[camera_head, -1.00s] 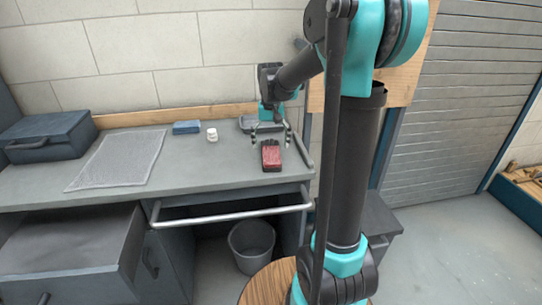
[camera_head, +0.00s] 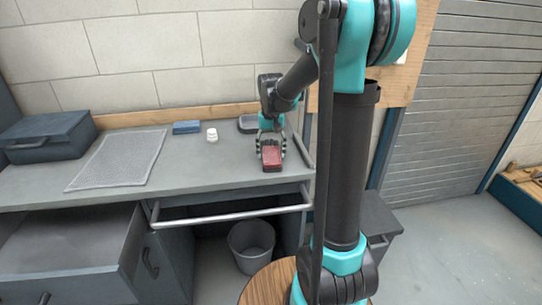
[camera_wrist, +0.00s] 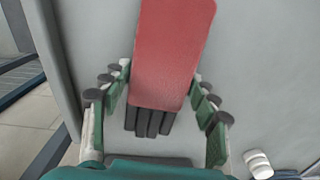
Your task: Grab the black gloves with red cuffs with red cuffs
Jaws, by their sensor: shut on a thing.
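The black gloves with red cuffs (camera_head: 272,156) lie on the grey workbench near its front right part. In the wrist view the red cuff (camera_wrist: 172,50) points away from my gripper and the black fingers (camera_wrist: 150,121) point towards its palm. My gripper (camera_head: 271,148) is down at the gloves, with one finger on each side. In the wrist view my gripper (camera_wrist: 160,95) has its fingertips close against both edges of the gloves and is shut on them. The gloves appear to be still at the bench surface.
On the workbench (camera_head: 190,170) are a white jar (camera_head: 212,135), a blue box (camera_head: 186,127), a grey mat (camera_head: 118,159), a blue toolbox (camera_head: 45,136) and a dark tray (camera_head: 247,124) behind my gripper. A bar runs along the front, above a bin (camera_head: 251,247). An open drawer (camera_head: 70,255) is at left.

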